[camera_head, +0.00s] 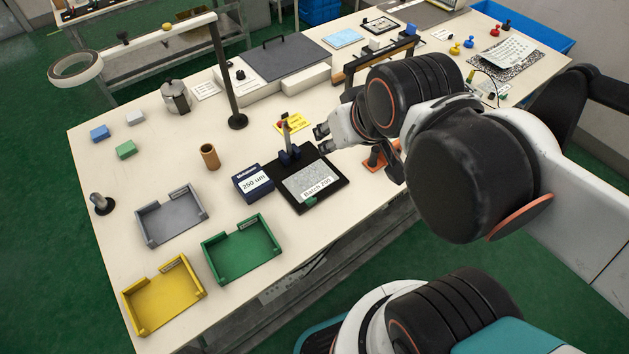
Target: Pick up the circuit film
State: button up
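I cannot tell for sure which item is the circuit film. A thin, pale item with fine dark lines (487,86) lies at the right of the table, partly hidden behind my arm. A white printed sheet (508,50) lies over a black-and-white speckled sheet (526,67) at the far right. A light blue flat sheet (342,37) lies at the back. My gripper (322,138) is above the middle of the table, right of a small clamp stand. Its two fingertips look apart, with nothing seen between them. It is well away from the sheets at the right.
A black plate with a grey "Batch 200" sheet (308,182) and a blue "250 um" box (252,183) stand below my gripper. Grey (170,218), green (242,250) and yellow (164,297) trays are at front left. A lamp post (230,80) rises behind.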

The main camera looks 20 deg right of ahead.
aim_at(305, 183)
jog(key=j+z, duration=0.15)
jog(key=j, duration=0.2)
jog(key=k+j+z, duration=0.15)
jog(key=j, duration=0.2)
jog(key=j+z, duration=0.2)
jog(key=j, duration=0.15)
jog(key=k+j+z, duration=0.15)
jog(key=z, duration=0.15)
jog(key=j+u, duration=0.2)
